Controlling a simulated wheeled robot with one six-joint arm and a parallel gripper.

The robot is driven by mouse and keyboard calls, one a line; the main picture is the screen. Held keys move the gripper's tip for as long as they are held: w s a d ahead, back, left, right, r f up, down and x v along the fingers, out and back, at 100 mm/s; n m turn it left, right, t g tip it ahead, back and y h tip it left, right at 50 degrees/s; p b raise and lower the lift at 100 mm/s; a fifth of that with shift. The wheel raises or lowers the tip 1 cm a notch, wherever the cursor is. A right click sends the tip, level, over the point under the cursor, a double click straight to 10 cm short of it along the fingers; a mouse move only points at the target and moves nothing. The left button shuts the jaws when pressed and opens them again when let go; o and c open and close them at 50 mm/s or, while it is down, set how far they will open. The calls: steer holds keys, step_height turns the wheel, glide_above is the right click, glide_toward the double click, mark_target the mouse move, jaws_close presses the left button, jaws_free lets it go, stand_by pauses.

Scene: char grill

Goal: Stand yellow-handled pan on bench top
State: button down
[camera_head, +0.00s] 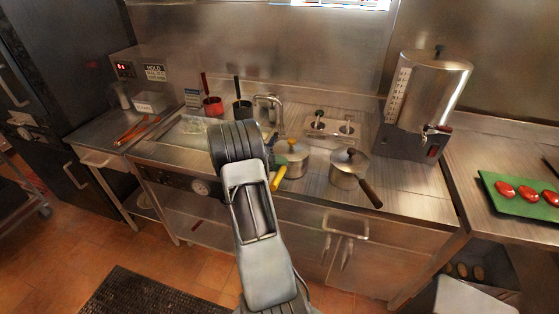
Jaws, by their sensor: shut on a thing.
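The yellow-handled pan (294,161) is a steel pot with a lid, upright at the bench top (322,190) near its front edge. Its yellow handle (278,178) points to the lower left, toward the viewer. My gripper (271,159) is mostly hidden behind my arm, just left of the pan, and is shut on the pan. The exact grip on it is hidden. I cannot tell whether the pan's base touches the bench.
A second lidded pan with a dark brown handle (348,169) stands close on the right. Behind are a tap (277,108), a red pot (213,106) and a dark pot (243,108). A steel urn (432,92) stands at the right. Bare bench lies right of the second pan.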

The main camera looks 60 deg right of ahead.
stand_by(0.3)
steer(key=c, duration=1)
jaws_free()
steer(key=shift+f, duration=0.1)
